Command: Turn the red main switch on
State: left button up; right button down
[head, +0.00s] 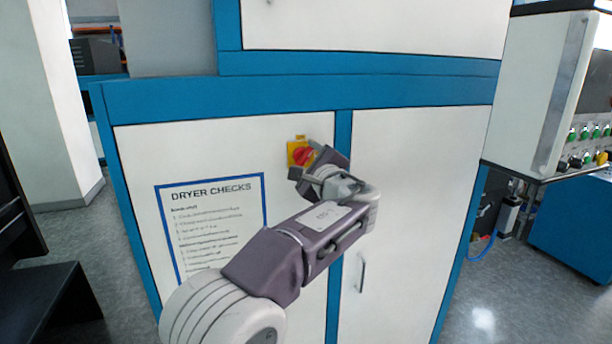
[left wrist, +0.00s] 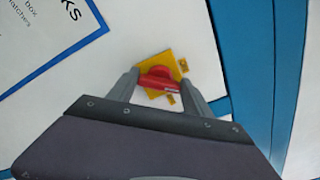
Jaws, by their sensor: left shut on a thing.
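The red main switch (head: 304,156) sits on a yellow plate (head: 298,146) on the white cabinet door, left of the blue vertical strip. My left gripper (head: 311,166) is at the switch and partly covers it. In the left wrist view the red handle (left wrist: 158,79) lies between the two fingers of my left gripper (left wrist: 159,86), which are shut on it. The yellow plate (left wrist: 160,62) shows behind it, turned at an angle in that picture. My right gripper is not in view.
A blue-framed "DRYER CHECKS" sign (head: 212,225) is on the door, left of my arm. A door handle (head: 362,272) is on the right-hand door. A control panel with several coloured buttons (head: 585,133) stands at the right. Open grey floor (head: 490,310) lies at the lower right.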

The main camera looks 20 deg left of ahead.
pick_arm(q)
jog(key=n+b, duration=0.3)
jog(key=shift+f+n, duration=0.3)
jog(key=shift+n+b, duration=1.3)
jog(key=shift+n, duration=0.6)
jog(key=o, duration=1.4)
jog(key=shift+r, duration=0.1)
jog(key=shift+c, duration=0.2)
jog(key=shift+a, duration=0.1)
jog(key=b+v, duration=0.2)
jog(key=v, duration=0.7)
jog(key=shift+b, duration=0.3)
